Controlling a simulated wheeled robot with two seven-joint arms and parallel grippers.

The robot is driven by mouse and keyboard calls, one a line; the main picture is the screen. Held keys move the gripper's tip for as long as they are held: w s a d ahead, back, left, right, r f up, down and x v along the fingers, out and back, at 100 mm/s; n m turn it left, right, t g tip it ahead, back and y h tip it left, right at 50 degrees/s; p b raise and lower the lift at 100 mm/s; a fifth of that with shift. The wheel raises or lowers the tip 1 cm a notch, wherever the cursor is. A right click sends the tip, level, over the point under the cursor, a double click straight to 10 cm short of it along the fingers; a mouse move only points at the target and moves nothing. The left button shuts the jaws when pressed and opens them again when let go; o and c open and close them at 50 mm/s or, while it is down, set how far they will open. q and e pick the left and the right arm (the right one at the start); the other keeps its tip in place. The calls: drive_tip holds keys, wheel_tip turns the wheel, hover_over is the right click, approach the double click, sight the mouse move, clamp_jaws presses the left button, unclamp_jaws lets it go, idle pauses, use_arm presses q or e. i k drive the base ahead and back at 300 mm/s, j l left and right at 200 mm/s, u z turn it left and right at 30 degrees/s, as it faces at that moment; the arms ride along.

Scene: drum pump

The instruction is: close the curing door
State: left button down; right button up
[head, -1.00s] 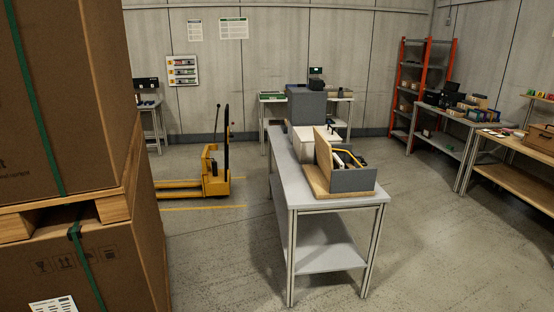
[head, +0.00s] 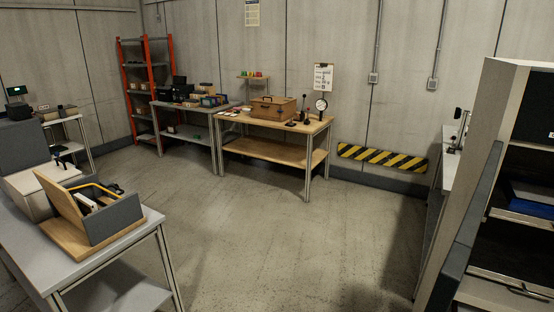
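A tall pale cabinet (head: 497,85) stands at the right edge, cut off by the picture. Its front is open and shows dark inner shelves. A dark grey panel (head: 468,225) stands edge-on at the left side of the opening. It looks like an open door, but I cannot tell for certain that it is the curing door. Its lower end is cut off. Neither of my grippers is in view.
A wooden bench (head: 270,118), a grey bench (head: 190,108) and an orange rack (head: 129,92) line the back. The middle floor (head: 285,235) is clear.

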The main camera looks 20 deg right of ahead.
sight(448, 279)
drive_tip(key=i+z, duration=0.15)
drive_tip(key=z, duration=0.35)
drive_tip(key=i+j+z, duration=0.1)
drive_tip(key=z, duration=0.35)
drive_tip(key=i+j+z, duration=0.1)
drive_tip(key=z, duration=0.4)
drive_tip(key=i+j+z, duration=0.1)
drive_tip(key=z, duration=0.35)
drive_tip(key=i+j+z, duration=0.15)
drive_tip(key=j+z, duration=0.2)
drive_tip(key=i+j+z, duration=0.1)
drive_tip(key=j+z, duration=0.25)
